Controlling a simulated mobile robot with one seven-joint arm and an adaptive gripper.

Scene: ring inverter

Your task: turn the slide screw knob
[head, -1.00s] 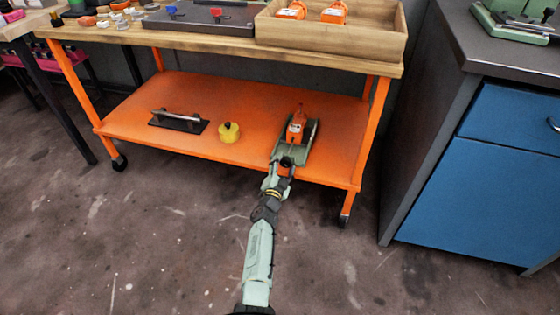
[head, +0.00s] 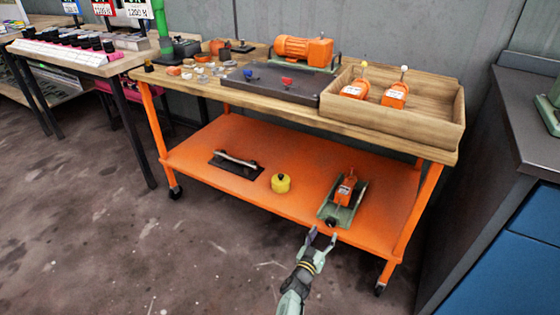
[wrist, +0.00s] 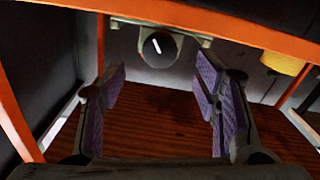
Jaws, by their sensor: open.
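The slide screw knob (head: 331,222) is a small black round knob on the front end of a green slide base (head: 354,205) on the orange lower shelf. An orange unit (head: 346,190) sits on that base. In the wrist view the knob (wrist: 158,46) faces me as a dark disc with a white slanted mark, ahead and above the middle of the jaws. My gripper (head: 322,236) is open and empty just in front of the knob, apart from it. Its purple-padded fingers (wrist: 162,80) stand to either side of the knob in the wrist view, short of it.
The orange lower shelf (head: 300,178) also holds a yellow cylinder (head: 280,183) and a black plate with a handle (head: 236,164). The wooden tabletop overhead carries a wooden tray (head: 435,118) with orange units. An orange cart leg (head: 402,225) stands right of the slide base.

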